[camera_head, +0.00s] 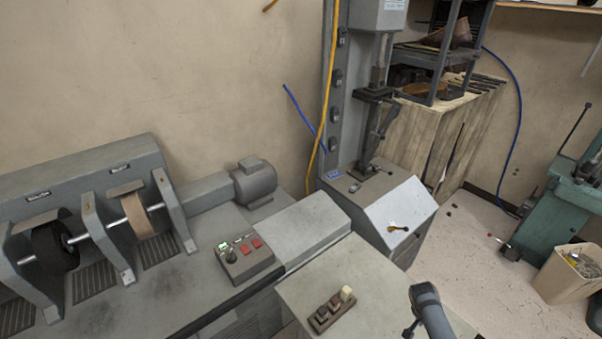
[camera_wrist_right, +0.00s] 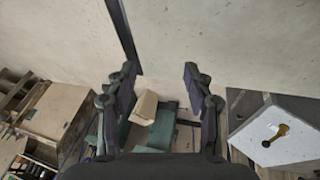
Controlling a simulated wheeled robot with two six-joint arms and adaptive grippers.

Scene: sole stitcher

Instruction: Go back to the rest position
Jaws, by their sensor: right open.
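My right gripper (camera_wrist_right: 160,80) shows in the right wrist view with its two dark fingers wide apart and nothing between them. In the head view a grey arm link of mine comes in at the lower right, and no gripper jaws can be made out there. My left gripper is in neither view. The tall grey stitcher machine (camera_head: 391,209) stands behind the worktable in the head view. A brass key-like handle (camera_head: 397,228) is on its front face, and it also shows at the right of the wrist view (camera_wrist_right: 275,135).
A grey worktable (camera_head: 375,285) holds a small dark rack (camera_head: 325,316) with several pieces. A grinding bench (camera_head: 100,320) with two wheels and a control box (camera_head: 244,262) stands left. A cardboard bin (camera_head: 568,276) and green machine (camera_head: 560,215) stand right. Floor between is mostly clear.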

